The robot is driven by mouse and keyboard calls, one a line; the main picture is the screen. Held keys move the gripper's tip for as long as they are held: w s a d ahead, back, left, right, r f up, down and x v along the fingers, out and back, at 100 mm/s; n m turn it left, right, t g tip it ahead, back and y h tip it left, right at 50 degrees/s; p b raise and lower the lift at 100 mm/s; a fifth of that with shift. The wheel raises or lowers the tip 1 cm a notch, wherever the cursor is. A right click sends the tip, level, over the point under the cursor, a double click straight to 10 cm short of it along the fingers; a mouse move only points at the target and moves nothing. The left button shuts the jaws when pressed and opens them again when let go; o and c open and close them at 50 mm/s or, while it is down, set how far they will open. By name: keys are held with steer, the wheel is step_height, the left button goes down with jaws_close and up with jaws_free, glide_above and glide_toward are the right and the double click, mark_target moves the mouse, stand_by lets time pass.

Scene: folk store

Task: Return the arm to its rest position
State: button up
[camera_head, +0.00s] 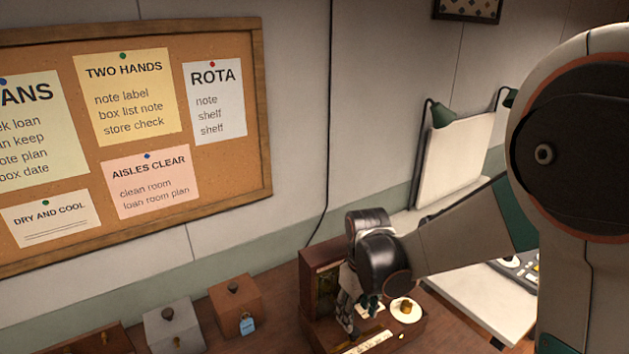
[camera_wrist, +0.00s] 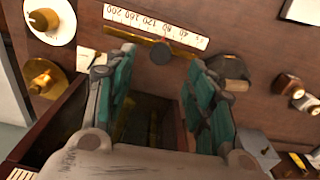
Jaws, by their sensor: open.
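My gripper (camera_head: 360,312) reaches down over a wooden box-like device (camera_head: 318,268) on the bench, beside a white dial or dish (camera_head: 407,310) with a brass piece on it. In the wrist view my gripper (camera_wrist: 158,95) shows two teal-padded fingers spread apart, with nothing between the pads. Below them is the dark open inside of the wooden device (camera_wrist: 60,125). A brass bar with a dark round knob (camera_wrist: 160,55) lies just past the fingertips, by a numbered white scale (camera_wrist: 155,25). Whether the fingers touch the device cannot be told.
Small lidded boxes, one grey (camera_head: 174,328) and one orange-brown with a blue padlock (camera_head: 236,303), stand left of the device. A white board (camera_head: 455,160) with green lamps stands at the back right. A corkboard (camera_head: 262,130) hangs on the wall. Weights (camera_wrist: 288,85) lie at right.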

steer(key=s+d+r+m+t+b, duration=0.2)
steer(key=s+b, duration=0.3)
steer(key=s, duration=0.3)
steer(key=s+d+r+m+t+b, duration=0.2)
steer(key=s+d+t+b, duration=0.3)
steer(key=s, duration=0.3)
steer(key=shift+r+m+b, duration=0.4)
steer(key=shift+m+b, duration=0.3)
steer(key=shift+m, duration=0.2)
steer(key=shift+r, duration=0.1)
steer(key=shift+c, duration=0.4)
stand_by(0.9)
